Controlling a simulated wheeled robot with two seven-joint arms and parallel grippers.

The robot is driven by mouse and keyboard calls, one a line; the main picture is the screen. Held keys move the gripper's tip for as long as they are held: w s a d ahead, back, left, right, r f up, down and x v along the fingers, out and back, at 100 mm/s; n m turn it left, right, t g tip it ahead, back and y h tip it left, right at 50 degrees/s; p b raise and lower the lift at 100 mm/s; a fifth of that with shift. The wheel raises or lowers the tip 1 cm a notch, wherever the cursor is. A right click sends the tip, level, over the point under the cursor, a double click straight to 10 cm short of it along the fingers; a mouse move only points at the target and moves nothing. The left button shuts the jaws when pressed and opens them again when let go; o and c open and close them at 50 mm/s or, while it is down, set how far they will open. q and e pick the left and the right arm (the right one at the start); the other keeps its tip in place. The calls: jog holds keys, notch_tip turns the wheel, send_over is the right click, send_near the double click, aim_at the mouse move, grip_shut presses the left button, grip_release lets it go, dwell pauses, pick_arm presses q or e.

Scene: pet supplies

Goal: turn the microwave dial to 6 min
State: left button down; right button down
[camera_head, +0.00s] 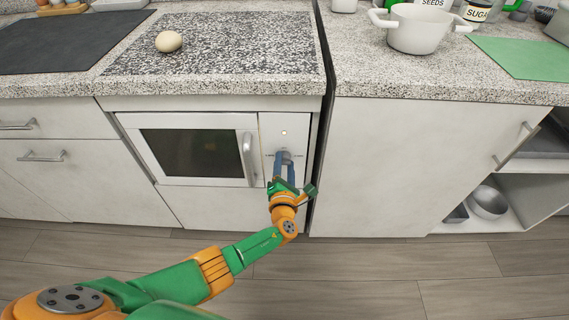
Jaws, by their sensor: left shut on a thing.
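The white microwave (200,152) is built in under the counter, with a dark window and a vertical handle (248,158). Its control panel (284,124) is to the right of the door, with a small lit spot near the top. My left gripper (284,160) is at the panel, its blue fingers shut on the dial (285,155). The fingers hide most of the dial, and its markings and pointer cannot be read. My right gripper is not in view.
The granite counter (230,40) above holds a round pale ball (168,41) and a dark mat (60,40). A white pot (418,28) and a green board (525,57) are on the right counter. An open shelf with a metal bowl (488,202) is at right. The floor in front is clear.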

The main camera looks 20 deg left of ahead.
pick_arm(q)
jog(key=shift+c, duration=1.8)
grip_release()
jog(key=p+v, duration=0.3)
jog(key=v, duration=0.4)
